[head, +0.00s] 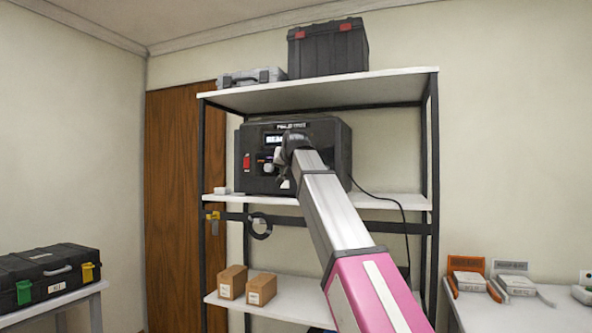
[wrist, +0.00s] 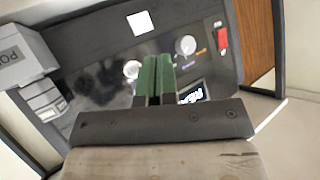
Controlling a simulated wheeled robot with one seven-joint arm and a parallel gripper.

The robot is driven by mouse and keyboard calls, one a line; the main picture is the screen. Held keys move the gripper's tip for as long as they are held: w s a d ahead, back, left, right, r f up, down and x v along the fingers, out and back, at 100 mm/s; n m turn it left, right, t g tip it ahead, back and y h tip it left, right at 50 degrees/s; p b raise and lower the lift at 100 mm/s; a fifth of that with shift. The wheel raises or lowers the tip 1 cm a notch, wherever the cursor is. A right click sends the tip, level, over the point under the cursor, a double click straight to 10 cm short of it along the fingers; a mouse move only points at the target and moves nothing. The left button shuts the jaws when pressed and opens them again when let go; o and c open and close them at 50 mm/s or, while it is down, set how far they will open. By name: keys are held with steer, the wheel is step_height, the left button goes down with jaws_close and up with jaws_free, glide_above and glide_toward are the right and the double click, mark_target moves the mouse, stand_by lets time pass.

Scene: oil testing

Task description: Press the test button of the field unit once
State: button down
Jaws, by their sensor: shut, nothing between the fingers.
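The field unit (head: 340,150) is a black box on the middle shelf. In the wrist view its dark panel (wrist: 95,40) appears turned round, with a red switch (wrist: 222,40), a white knob (wrist: 186,45), another round white control (wrist: 132,69), a white square (wrist: 141,22) and a lit display (wrist: 192,93). My gripper (wrist: 157,58) is shut and empty, its green fingers in front of the panel between the two round controls. I cannot tell whether the tips touch it, or which control is the test button. In the head view my arm hides the panel's right part.
The shelf rack (head: 432,150) has an upper board close above the unit. A cable (head: 385,200) hangs at the unit's right. A black case (head: 328,50) stands on top, and two cardboard boxes (head: 232,282) sit below. A side table (head: 535,310) holds small devices.

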steer(key=shift+w, duration=0.2)
steer(key=w+d, duration=0.3)
steer(key=w, duration=0.5)
stand_by(0.4)
steer(key=shift+w+d, duration=0.1)
steer(key=shift+w, duration=0.05)
stand_by(1.9)
steer(key=shift+w+d, duration=0.1)
steer(key=shift+w, duration=0.15)
steer(key=shift+w+d, duration=0.15)
steer(key=shift+w, duration=0.25)
stand_by(0.8)
steer(key=shift+s, duration=0.1)
steer(key=shift+s+a, duration=0.35)
steer(key=shift+s, duration=0.4)
steer(key=shift+s+a, duration=0.3)
steer(key=shift+s, duration=0.5)
steer(key=shift+s+a, duration=0.25)
steer(key=shift+s, duration=0.5)
steer(key=shift+s+a, duration=0.3)
steer(key=shift+s, duration=0.5)
